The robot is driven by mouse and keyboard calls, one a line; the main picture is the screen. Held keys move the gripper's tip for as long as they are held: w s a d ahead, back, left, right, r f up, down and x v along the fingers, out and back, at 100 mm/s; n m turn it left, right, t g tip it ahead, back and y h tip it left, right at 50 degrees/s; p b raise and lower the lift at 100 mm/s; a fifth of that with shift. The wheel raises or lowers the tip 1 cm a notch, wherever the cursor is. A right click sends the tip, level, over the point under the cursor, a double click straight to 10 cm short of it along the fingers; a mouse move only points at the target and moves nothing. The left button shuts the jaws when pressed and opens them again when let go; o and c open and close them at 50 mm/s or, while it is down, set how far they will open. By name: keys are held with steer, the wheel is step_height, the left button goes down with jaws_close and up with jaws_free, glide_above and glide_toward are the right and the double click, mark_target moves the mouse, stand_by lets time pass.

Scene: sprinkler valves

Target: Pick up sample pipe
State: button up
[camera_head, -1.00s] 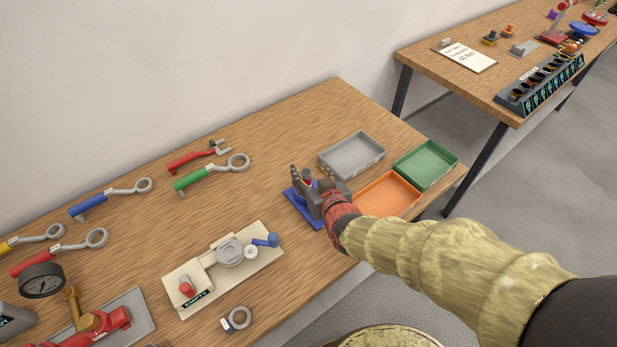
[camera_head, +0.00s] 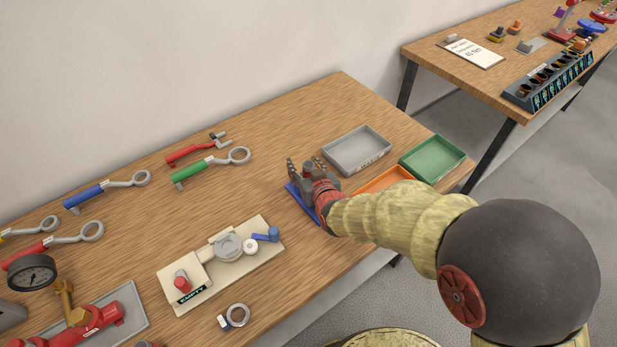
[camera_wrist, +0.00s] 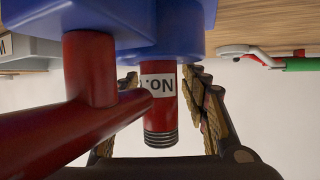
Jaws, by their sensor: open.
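The sample pipe (camera_wrist: 160,105) is red, with a white label and a dark threaded end, and fills the middle of the wrist view. A thicker red side branch (camera_wrist: 60,135) runs off to the left. The pipe sits in a blue holder (camera_wrist: 130,25), which also shows in the head view (camera_head: 297,199), partly hidden by my gripper. My gripper (camera_head: 305,168) is open at the holder. In the wrist view its fingers (camera_wrist: 163,88) stand on either side of the labelled pipe end, with a visible gap on the right; contact on the left is unclear.
A grey tray (camera_head: 356,153), a green tray (camera_head: 432,160) and a partly hidden orange tray (camera_head: 378,182) lie right of the holder. A beige valve plate (camera_head: 205,283) lies to the left. Coloured wrenches (camera_head: 205,172) lie farther back. A second table (camera_head: 440,65) stands at right.

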steer(key=shift+c, duration=1.4)
jaws_close()
steer(key=shift+r, duration=0.1)
